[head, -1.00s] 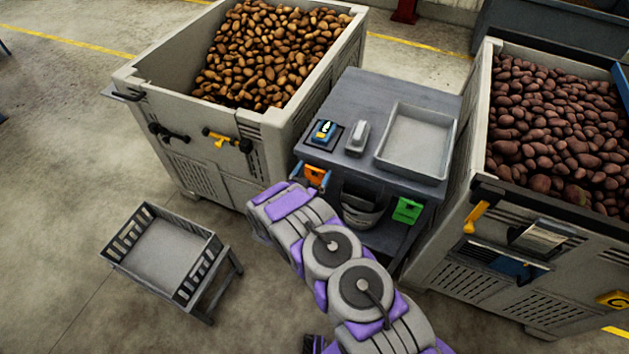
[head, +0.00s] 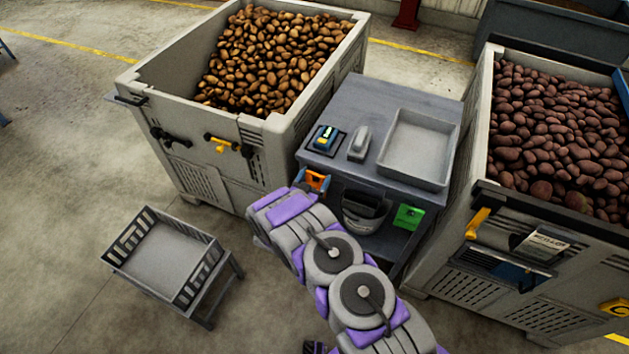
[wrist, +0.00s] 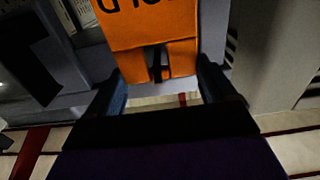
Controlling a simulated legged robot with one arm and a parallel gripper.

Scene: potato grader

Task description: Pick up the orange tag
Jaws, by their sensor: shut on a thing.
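The orange tag (wrist: 150,30) fills the upper middle of the wrist view, with dark lettering near its top and a slot in its lower part. In the head view the orange tag (head: 316,180) hangs at the front left of the grey table, just beyond my arm's end. My gripper (wrist: 163,85) has a finger on each side of the tag's lower part and is shut on it.
The grey table (head: 375,95) carries a blue-and-yellow device (head: 325,138), a small grey block (head: 360,143) and a shallow tray (head: 387,150). A green tag (head: 408,216) hangs at its front right. Potato bins (head: 262,130) flank it. A slatted stand (head: 157,285) is on the floor at left.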

